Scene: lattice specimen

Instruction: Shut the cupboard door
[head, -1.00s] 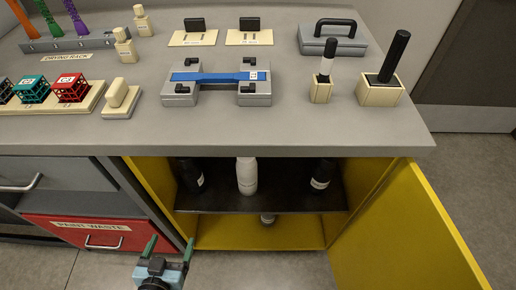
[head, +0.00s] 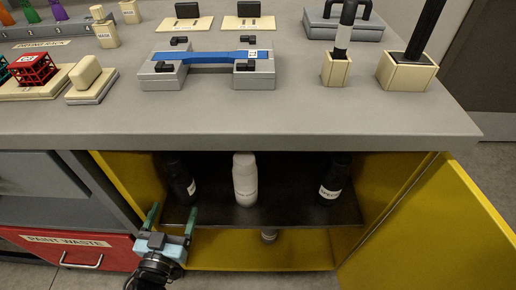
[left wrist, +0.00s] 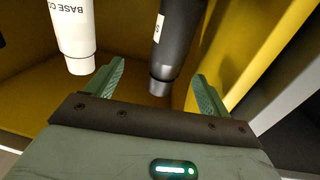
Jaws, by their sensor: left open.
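The yellow cupboard door (head: 440,235) stands wide open at the right side of the cupboard under the bench. The yellow cupboard (head: 260,255) has a dark shelf (head: 285,213) with a white bottle (head: 245,180) and two black bottles (head: 179,180) (head: 334,184) on it. My left gripper (head: 169,220) is open and empty at the cupboard's left front, far from the door. In the left wrist view, the open fingers (left wrist: 155,85) point into the cupboard, with a black bottle (left wrist: 176,40) and the white bottle (left wrist: 73,35) beyond them. My right gripper is not in view.
The grey bench top (head: 300,115) overhangs the cupboard and holds a blue specimen (head: 207,57) in a grey fixture and two cream holders with dark-handled tools. A red drawer (head: 75,250) labelled paint waste is left of my gripper.

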